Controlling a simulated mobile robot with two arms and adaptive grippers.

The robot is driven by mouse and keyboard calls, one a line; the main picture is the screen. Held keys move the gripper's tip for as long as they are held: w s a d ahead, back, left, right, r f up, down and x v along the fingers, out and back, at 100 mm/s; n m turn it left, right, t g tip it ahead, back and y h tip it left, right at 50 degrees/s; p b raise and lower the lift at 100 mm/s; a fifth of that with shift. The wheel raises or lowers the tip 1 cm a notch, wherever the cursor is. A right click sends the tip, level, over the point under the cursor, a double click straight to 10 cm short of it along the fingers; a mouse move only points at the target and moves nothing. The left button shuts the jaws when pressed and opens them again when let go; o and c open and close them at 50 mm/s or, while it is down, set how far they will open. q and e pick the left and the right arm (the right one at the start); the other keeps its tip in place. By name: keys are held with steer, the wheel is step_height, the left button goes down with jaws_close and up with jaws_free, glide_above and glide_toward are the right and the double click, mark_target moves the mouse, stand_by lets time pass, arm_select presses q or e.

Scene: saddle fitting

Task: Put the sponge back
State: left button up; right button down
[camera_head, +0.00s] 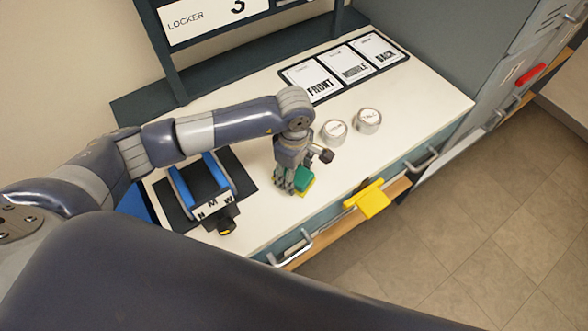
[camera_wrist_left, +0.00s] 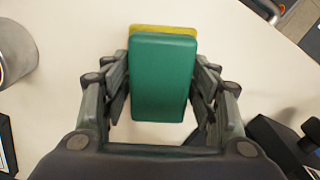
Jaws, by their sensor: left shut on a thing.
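The sponge (camera_head: 304,180) is green with a yellow layer and sits at my left gripper near the front edge of the white counter. In the left wrist view the sponge (camera_wrist_left: 163,78) lies between the two fingers. My left gripper (camera_head: 290,186) is shut on it, pointing down at the counter. In the left wrist view the fingers of my left gripper (camera_wrist_left: 163,95) press on both sides of the sponge. I cannot tell whether the sponge touches the counter. My right gripper is not in view.
A dark fixture with blue rails and N, M, W letters (camera_head: 206,190) stands left of the gripper. Two round tins (camera_head: 334,132) (camera_head: 368,121) are behind right. A FRONT, MIDDLE, BACK card tray (camera_head: 330,93) lies at the back. A yellow piece (camera_head: 372,200) is at the counter front.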

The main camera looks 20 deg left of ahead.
arm_select(q)
steer(key=shift+f+b, duration=0.25)
steer(key=shift+b, duration=0.05)
steer(key=o, duration=1)
steer(key=shift+r, duration=0.1)
steer(key=shift+o, duration=0.2)
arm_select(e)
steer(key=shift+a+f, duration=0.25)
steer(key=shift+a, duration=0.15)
arm_select(q)
steer(key=shift+w+r, duration=0.1)
steer(key=shift+r, duration=0.25)
step_height(320, 180, up, 12)
steer(key=b, duration=0.2)
steer(key=shift+f, duration=0.2)
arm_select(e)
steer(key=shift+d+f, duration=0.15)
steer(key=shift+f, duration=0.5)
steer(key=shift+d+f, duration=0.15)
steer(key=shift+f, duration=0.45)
